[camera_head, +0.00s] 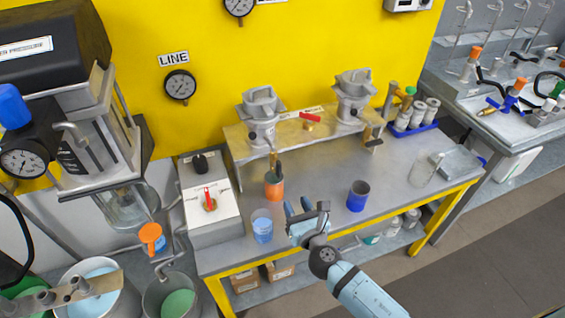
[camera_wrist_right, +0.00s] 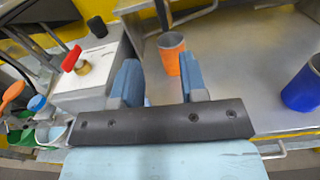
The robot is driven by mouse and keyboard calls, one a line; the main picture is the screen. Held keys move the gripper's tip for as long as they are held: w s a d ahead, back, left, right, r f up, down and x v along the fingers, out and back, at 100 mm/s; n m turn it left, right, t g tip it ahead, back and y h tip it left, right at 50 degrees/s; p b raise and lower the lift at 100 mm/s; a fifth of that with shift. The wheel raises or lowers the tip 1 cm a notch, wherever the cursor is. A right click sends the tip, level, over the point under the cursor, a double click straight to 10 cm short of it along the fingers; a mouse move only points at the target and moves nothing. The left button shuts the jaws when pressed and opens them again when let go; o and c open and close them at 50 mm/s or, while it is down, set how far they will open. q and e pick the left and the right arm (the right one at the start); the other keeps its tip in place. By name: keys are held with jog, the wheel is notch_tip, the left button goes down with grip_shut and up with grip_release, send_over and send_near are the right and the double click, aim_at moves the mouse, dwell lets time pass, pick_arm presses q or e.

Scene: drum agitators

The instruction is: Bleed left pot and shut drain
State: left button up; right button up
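The left pot (camera_head: 260,112), a grey metal vessel, stands on the raised metal shelf. A brass drain fitting (camera_head: 272,160) hangs below it, its lower end over or in an orange cup (camera_head: 274,188) on the bench. That cup also shows in the wrist view (camera_wrist_right: 171,50). I cannot tell whether the drain is open. A similar right pot (camera_head: 352,98) stands on the shelf; a red-handled valve (camera_head: 309,117) lies between them. My right gripper (camera_head: 306,208) is open and empty in front of the orange cup, apart from it. My left gripper is out of view.
A grey box (camera_head: 212,210) with a red-handled valve (camera_head: 209,200) is at the left. The bench's front right is mostly clear.

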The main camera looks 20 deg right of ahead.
aim_at(280, 170)
jog(key=shift+n, duration=0.3)
jog(key=w, duration=1.4)
jog(key=shift+w+a+r+p, duration=0.1)
jog(key=shift+r+p, duration=0.05)
jog(key=shift+p, duration=0.2)
grip_shut()
